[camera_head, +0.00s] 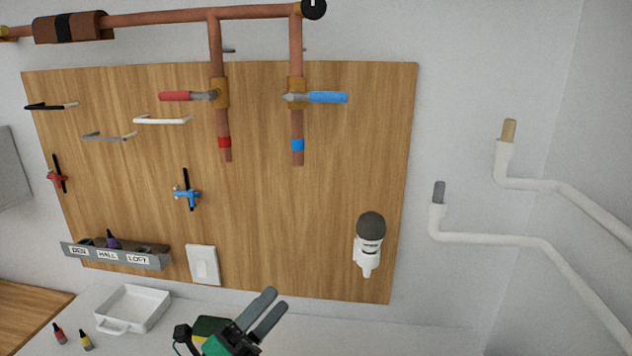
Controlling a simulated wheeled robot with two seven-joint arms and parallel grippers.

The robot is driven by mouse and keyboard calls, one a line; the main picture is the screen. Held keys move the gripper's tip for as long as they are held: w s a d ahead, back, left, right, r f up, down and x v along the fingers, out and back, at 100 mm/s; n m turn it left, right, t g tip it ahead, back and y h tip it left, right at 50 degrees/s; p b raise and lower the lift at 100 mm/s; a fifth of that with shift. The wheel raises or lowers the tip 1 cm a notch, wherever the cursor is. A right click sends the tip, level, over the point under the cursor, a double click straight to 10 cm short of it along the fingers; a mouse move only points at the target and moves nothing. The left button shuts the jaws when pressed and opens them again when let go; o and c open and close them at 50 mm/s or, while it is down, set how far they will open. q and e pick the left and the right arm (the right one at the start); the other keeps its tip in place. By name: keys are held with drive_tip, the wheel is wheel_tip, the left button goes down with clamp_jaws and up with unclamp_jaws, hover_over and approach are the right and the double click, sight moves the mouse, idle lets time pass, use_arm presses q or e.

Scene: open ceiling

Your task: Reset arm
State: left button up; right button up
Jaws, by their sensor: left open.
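My left gripper (277,300) shows at the bottom middle, its two dark grey fingers pointing up and right with a narrow gap between them. It is open, with nothing visible between the fingers. It appears in front of the white surface (370,335) below the wooden board (340,200); I cannot tell its distance from either. The rest of the left arm is mostly cut off by the bottom edge. My right gripper is not in view.
The board carries a red-handled valve (175,96), a blue-handled valve (328,97), a white switch (203,265), a dark-topped white fitting (369,240) and a labelled grey holder (115,256). A white tray (133,309) and small bottles stand lower left. White pipes (490,238) run at right.

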use_arm(q)
drive_tip(key=a+f+n+t+y, duration=0.3)
drive_tip(key=a+f+n+y, duration=0.75)
drive_tip(key=n+y, duration=0.65)
drive_tip(key=s+a+f+n+g+y, duration=0.1)
drive_tip(key=s+a+f+n+g, duration=0.15)
drive_tip(key=f+n, duration=0.2)
drive_tip(key=s+a+f+n+g, duration=0.2)
drive_tip(key=s+f+n+g, duration=0.2)
drive_tip(key=f, duration=0.2)
drive_tip(key=s+f+n+g+h, duration=0.1)
drive_tip(key=s+f+n+g, duration=0.1)
drive_tip(key=s+f+g, duration=0.45)
drive_tip(key=s+f+n+g, duration=0.2)
drive_tip(key=s+f, duration=0.1)
drive_tip(key=s, duration=0.7)
wheel_tip(320, 180, down, 30)
drive_tip(key=g, duration=0.2)
drive_tip(key=s+a+f, duration=0.1)
drive_tip(key=s+f, duration=0.9)
drive_tip(key=s+a+f+g, duration=0.1)
drive_tip(key=s+a+f, duration=0.1)
drive_tip(key=s+f, duration=0.8)
drive_tip(key=shift+s+a+f, duration=0.15)
drive_tip(key=shift+a+f, duration=0.15)
drive_tip(key=shift+f, duration=0.35)
